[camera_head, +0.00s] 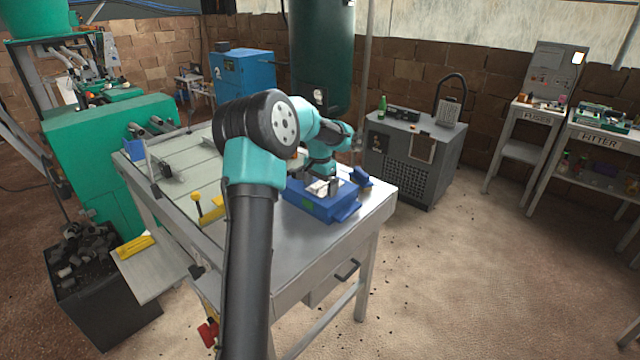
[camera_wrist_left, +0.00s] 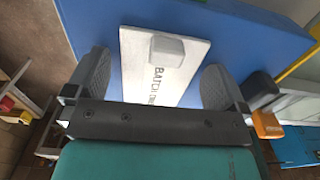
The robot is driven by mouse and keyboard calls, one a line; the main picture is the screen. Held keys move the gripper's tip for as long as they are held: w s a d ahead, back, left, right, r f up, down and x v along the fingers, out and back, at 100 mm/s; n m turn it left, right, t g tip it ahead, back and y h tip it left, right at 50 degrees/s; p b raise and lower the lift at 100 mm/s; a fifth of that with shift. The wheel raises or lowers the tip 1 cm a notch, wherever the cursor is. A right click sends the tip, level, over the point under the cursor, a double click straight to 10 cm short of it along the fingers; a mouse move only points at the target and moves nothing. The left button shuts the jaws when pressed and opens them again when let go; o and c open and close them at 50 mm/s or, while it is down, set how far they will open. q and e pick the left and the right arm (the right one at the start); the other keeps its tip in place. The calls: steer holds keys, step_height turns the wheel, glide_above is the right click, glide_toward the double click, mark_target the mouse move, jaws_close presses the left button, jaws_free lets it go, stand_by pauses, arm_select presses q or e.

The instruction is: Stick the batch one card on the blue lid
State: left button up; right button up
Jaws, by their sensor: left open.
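The white card (camera_wrist_left: 140,60), lettered "BATCH" with the rest partly hidden, lies flat against the blue lid (camera_wrist_left: 225,45) in the left wrist view. A pale raised block (camera_wrist_left: 167,49) sits on the card. My left gripper (camera_wrist_left: 153,82) is open, with one dark finger on each side of the card; I cannot tell whether either finger touches it. In the head view my left gripper (camera_head: 321,188) points down over the blue box (camera_head: 312,205) on the workbench, with a small bit of the card between the fingers. My right gripper is not in view.
The grey workbench (camera_head: 285,258) has free room in front of the blue box. A small blue object (camera_head: 361,177) stands just right of the box. A yellow-handled tool (camera_head: 209,211) lies on the left. In the left wrist view an orange piece (camera_wrist_left: 267,124) is beside the right finger.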

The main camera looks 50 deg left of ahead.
mark_target(320, 189)
arm_select(q)
steer(key=shift+r, duration=0.15)
step_height(320, 189, up, 17)
stand_by(0.5)
stand_by(0.4)
